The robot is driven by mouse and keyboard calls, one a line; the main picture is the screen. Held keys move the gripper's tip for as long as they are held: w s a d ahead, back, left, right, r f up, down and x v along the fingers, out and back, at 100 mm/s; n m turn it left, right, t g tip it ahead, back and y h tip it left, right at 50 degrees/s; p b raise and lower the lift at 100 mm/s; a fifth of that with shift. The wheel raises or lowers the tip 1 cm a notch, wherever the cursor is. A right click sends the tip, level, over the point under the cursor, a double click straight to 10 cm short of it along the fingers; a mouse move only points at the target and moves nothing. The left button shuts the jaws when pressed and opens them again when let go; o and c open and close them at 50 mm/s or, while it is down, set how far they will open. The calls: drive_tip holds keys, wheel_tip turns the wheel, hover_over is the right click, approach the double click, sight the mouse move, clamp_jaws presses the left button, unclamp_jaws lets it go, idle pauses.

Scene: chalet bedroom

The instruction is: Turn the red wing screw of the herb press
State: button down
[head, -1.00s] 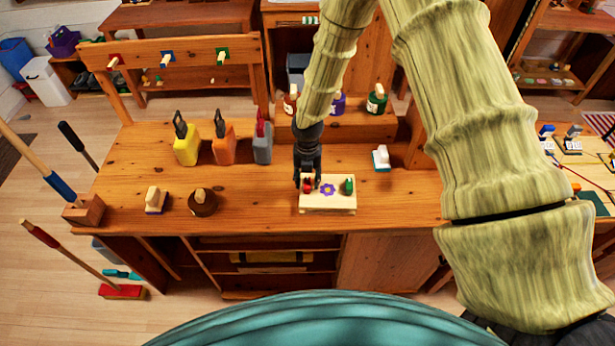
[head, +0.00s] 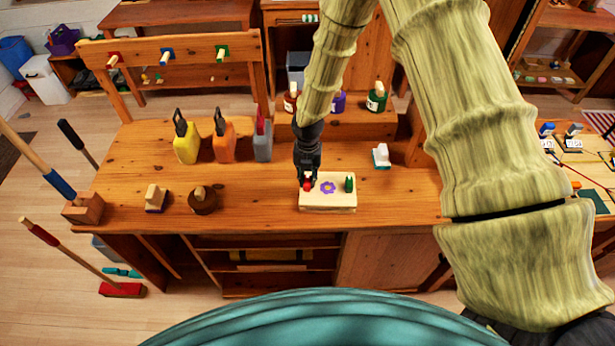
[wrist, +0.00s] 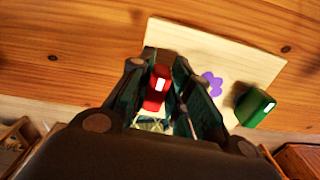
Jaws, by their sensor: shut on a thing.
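The herb press (head: 329,207) is a pale wooden block on the wooden bench, with a purple flower mark (head: 328,188) on top. Its red wing screw (head: 308,183) is at the left end and its green wing screw (head: 349,184) at the right end. My gripper (head: 307,180) comes down from above and is shut on the red wing screw. In the wrist view the red wing screw (wrist: 157,87) sits between the two fingers, and the press (wrist: 235,60) lies beneath. The green screw (wrist: 254,107) stands apart from my fingers. The base of the red screw is partly hidden.
Yellow (head: 186,144), orange (head: 223,142) and grey (head: 262,142) bottles stand behind to the left. A wooden-handled brush (head: 155,198) and a round brown item (head: 202,200) stand left of the press. A white-and-teal item (head: 381,156) is at right. Bench around the press is clear.

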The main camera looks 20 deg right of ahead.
drive_tip(key=m, duration=0.1)
drive_tip(key=m+b, duration=0.1)
drive_tip(key=m, duration=0.1)
drive_tip(key=shift+s+d+f+m+b, duration=0.1)
drive_tip(key=shift+d+m+b, duration=0.15)
drive_tip(key=shift+m+b, duration=0.05)
drive_tip(key=m, duration=0.1)
drive_tip(key=m+b, duration=0.1)
drive_tip(key=m, duration=0.2)
drive_tip(key=shift+s+d+m+b, duration=0.2)
drive_tip(key=shift+s+m+b, duration=0.05)
drive_tip(key=shift+m+b, duration=0.05)
drive_tip(key=m, duration=0.2)
drive_tip(key=m+b, duration=0.1)
drive_tip(key=m, duration=0.1)
drive_tip(key=shift+s, duration=0.3)
drive_tip(key=shift+s+m+b, duration=0.25)
drive_tip(key=shift+m+b, duration=0.2)
drive_tip(key=shift+m, duration=1.65)
drive_tip(key=c, duration=1.3)
unclamp_jaws()
